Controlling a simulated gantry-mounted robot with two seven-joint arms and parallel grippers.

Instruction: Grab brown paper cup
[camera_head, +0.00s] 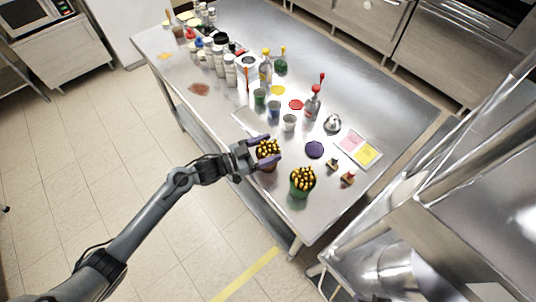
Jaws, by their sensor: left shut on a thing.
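A brown paper cup (269,167) filled with yellow-tipped sticks stands near the front edge of the steel table. My left gripper (266,151) reaches in from the left, with one purple finger on either side of the cup, and is shut on it. Its fingers hide part of the cup's side. I cannot tell whether the cup's base touches the table. My right gripper is not in view.
A green cup (302,187) with similar sticks stands close to the right. Several jars crowd the far left. The table's front edge is close below the gripper.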

